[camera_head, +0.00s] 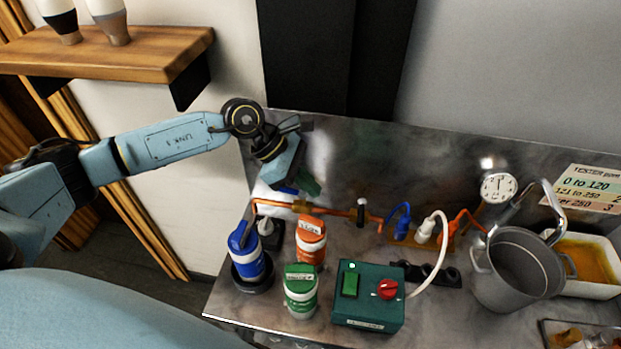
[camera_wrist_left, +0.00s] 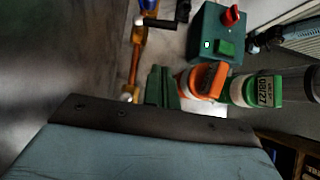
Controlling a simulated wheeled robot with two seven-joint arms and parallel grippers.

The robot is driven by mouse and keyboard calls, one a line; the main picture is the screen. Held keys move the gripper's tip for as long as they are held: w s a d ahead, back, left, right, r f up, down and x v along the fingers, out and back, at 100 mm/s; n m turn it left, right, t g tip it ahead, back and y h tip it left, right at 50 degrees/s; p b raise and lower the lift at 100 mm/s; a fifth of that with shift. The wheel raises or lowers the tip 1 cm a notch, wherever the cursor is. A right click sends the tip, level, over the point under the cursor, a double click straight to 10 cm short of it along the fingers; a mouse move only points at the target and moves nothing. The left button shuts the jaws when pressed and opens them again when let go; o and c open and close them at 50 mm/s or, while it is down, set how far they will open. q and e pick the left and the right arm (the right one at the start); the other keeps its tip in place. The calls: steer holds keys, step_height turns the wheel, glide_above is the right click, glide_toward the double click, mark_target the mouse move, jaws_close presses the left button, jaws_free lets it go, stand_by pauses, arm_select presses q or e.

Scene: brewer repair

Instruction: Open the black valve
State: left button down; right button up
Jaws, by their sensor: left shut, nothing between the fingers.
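In the left wrist view the black handle (camera_wrist_left: 182,14) shows near the top edge, beside the pipe (camera_wrist_left: 135,62). My left gripper (camera_head: 308,184) is above the pipe's left end, left of the black valve and apart from it. Its green fingers (camera_wrist_left: 161,88) are together and empty in the left wrist view. My right gripper is not in view.
Blue (camera_head: 249,259), orange (camera_head: 311,241) and green (camera_head: 300,291) capped containers stand in front of the pipe. A green box (camera_head: 368,298) with a red knob is right of them. A grey pot (camera_head: 518,272) and a gauge (camera_head: 498,188) stand farther right.

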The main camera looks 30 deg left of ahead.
mark_target(361, 213)
arm_select(q)
steer(key=w+d+f+p, duration=0.2)
steer(key=d+f, duration=0.3)
steer(key=d, duration=0.2)
steer(key=shift+d+f, duration=0.3)
steer(key=shift+d, duration=0.05)
